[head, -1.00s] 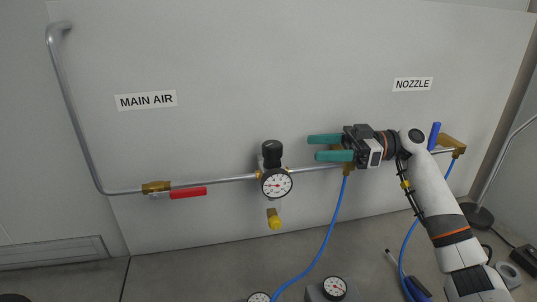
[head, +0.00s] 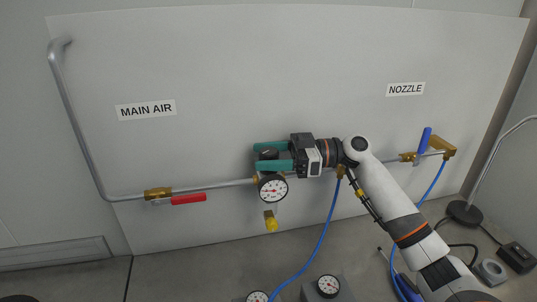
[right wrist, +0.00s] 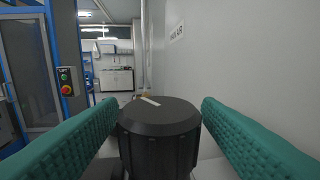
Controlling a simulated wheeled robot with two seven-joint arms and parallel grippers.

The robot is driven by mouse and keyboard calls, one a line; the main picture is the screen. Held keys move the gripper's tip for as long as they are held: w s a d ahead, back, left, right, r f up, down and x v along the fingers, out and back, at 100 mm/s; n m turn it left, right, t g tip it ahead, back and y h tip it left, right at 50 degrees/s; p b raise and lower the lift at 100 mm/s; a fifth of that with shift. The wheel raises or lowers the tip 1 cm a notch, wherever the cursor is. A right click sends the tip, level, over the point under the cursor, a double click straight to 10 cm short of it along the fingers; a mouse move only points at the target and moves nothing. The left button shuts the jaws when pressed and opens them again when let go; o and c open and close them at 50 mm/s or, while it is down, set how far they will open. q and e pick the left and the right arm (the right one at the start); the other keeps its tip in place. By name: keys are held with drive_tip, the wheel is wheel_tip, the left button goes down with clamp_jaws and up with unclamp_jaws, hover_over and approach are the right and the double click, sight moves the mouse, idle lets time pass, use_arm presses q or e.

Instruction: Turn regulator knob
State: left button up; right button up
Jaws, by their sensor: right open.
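The black regulator knob (head: 268,154) sits on top of the regulator on the pipe, above a round white pressure gauge (head: 272,187). In the head view, my right gripper (head: 272,156) has its green fingers around the knob, partly hiding it. In the right wrist view the knob (right wrist: 160,135) stands between the two open fingers, with visible gaps on both sides. A pale mark (right wrist: 150,101) shows on the knob's top. My left gripper is not in view.
A red-handled valve (head: 188,199) is on the pipe at left, under the MAIN AIR label (head: 146,109). A blue-handled valve (head: 424,141) is at right below the NOZZLE label (head: 405,89). A blue hose (head: 322,235) hangs below my right arm. A yellow fitting (head: 271,224) is below the gauge.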

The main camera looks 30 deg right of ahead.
drive_tip(key=c, duration=1)
drive_tip(key=shift+s+f+m+t+h+b, duration=0.1)
drive_tip(key=shift+m+t+h+b, duration=0.9)
drive_tip(key=shift+t, duration=0.5)
drive_tip(key=shift+m+t, duration=0.4)
drive_tip(key=shift+t, duration=0.1)
drive_tip(key=shift+m+t+h, duration=0.5)
drive_tip(key=shift+h, duration=0.1)
drive_tip(key=m+t+h+p, duration=0.1)
drive_tip(key=m+h+p, duration=0.1)
drive_tip(key=h+p, duration=0.1)
drive_tip(key=m+t+h+p, duration=0.2)
drive_tip(key=h+p, duration=0.1)
drive_tip(key=p, duration=0.3)
drive_tip(key=r+m+t+h+p, duration=0.1)
drive_tip(key=m+t+h+p, duration=0.1)
drive_tip(key=p, duration=0.2)
drive_tip(key=shift+m+h+p, duration=0.4)
drive_tip(key=shift+f+m+t+h+p, duration=0.2)
drive_tip(key=shift+m+t+h+p, duration=0.25)
drive_tip(key=shift+h+p, duration=0.5)
drive_tip(key=shift+f+m+h, duration=0.15)
drive_tip(key=shift+m+h, duration=0.1)
